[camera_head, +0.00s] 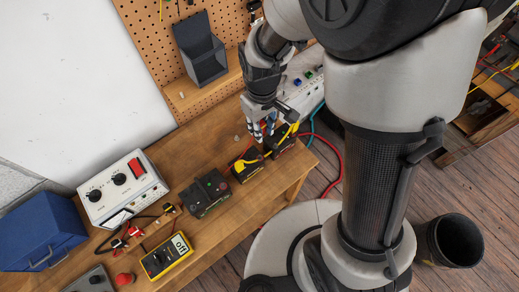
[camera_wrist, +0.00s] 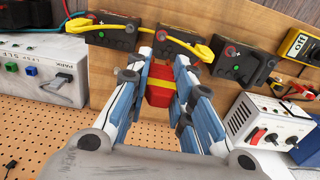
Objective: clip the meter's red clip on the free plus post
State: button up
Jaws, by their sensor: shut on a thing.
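My gripper (camera_wrist: 160,72) is shut on a red piece with a yellow band (camera_wrist: 160,88). I cannot tell whether this is the meter's red clip. In the head view my gripper (camera_head: 263,130) is above the back end of the bench, close to the far battery (camera_head: 282,147). Three dark batteries stand in a row; the middle one (camera_head: 247,167) and the near one (camera_head: 206,194) also show. In the wrist view, yellow clips sit on the left and middle batteries. The right battery (camera_wrist: 239,66) has a bare-looking red-ringed post (camera_wrist: 231,51). The yellow meter (camera_head: 167,257) lies at the front.
A white power box (camera_head: 122,188), a blue box (camera_head: 40,232) and red clips with dark leads (camera_head: 121,240) are near the meter. A pegboard (camera_head: 152,55) with a dark bin (camera_head: 199,50) backs the bench. Red and teal cables hang past the far end.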

jog(key=b, duration=0.8)
send_over(260, 156)
notch_tip(260, 156, down, 11)
jog(key=shift+f, duration=0.1)
jog(key=shift+f, duration=0.1)
jog(key=shift+f+b, duration=1.05)
jog(key=shift+f, duration=0.05)
jog(key=o, duration=0.8)
jog(key=shift+o, duration=0.2)
jog(key=shift+r, duration=0.15)
